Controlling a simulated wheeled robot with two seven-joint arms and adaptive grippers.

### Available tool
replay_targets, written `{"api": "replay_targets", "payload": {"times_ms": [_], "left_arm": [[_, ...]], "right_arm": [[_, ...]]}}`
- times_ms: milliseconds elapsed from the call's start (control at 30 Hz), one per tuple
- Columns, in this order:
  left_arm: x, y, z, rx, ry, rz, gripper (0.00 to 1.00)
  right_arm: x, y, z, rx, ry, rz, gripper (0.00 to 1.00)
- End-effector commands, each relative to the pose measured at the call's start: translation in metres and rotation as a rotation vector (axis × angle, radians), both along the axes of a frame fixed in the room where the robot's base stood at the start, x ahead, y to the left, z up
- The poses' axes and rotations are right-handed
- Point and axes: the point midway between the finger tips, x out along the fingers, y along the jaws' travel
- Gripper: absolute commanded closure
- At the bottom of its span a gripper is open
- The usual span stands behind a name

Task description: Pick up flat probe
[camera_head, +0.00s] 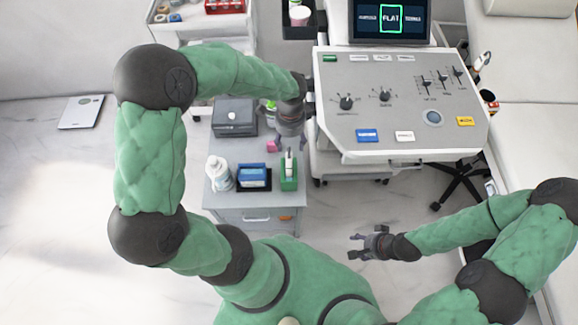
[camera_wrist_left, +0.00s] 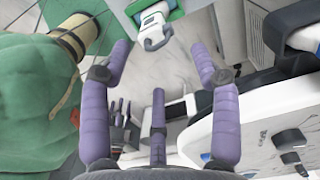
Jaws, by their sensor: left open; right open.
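The console screen (camera_head: 391,18) shows the word FLAT in a green frame. A white probe-like piece (camera_head: 289,163) stands in a green holder (camera_head: 289,184) on the small grey cart; I take it for the flat probe, though its head is hard to make out. In the left wrist view the white piece (camera_wrist_left: 153,27) lies just beyond the fingertips, near the top edge. My left gripper (camera_head: 289,141) is open and empty above the cart, just behind the holder; its spread purple fingers (camera_wrist_left: 162,52) show in the wrist view. My right gripper (camera_head: 356,243) is open and empty over the floor.
The console panel (camera_head: 440,133) stands close on the right. Floor between the cart and my right gripper is clear.

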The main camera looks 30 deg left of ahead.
Motion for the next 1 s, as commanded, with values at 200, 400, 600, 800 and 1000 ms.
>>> {"api": "replay_targets", "payload": {"times_ms": [200, 400, 600, 800, 1000], "left_arm": [[-0.002, -0.001, -0.035, -0.001, 0.004, 0.0, 0.38], [-0.001, -0.001, -0.052, -0.002, 0.001, 0.002, 0.38], [-0.005, -0.003, -0.069, -0.002, 0.001, 0.001, 0.38], [-0.009, -0.005, -0.098, -0.002, 0.002, 0.002, 0.38], [-0.008, -0.005, -0.103, -0.001, 0.0, 0.001, 0.38]], "right_arm": [[0.0, 0.0, -0.013, 0.0, 0.0, 0.0, 0.44], [0.0, 0.0, -0.019, 0.0, 0.0, 0.0, 0.44], [0.0, 0.0, -0.028, 0.0, 0.0, 0.0, 0.44], [0.0, 0.0, -0.043, 0.0, 0.0, 0.0, 0.44], [0.0, 0.0, -0.044, 0.0, 0.0, 0.0, 0.44]]}}
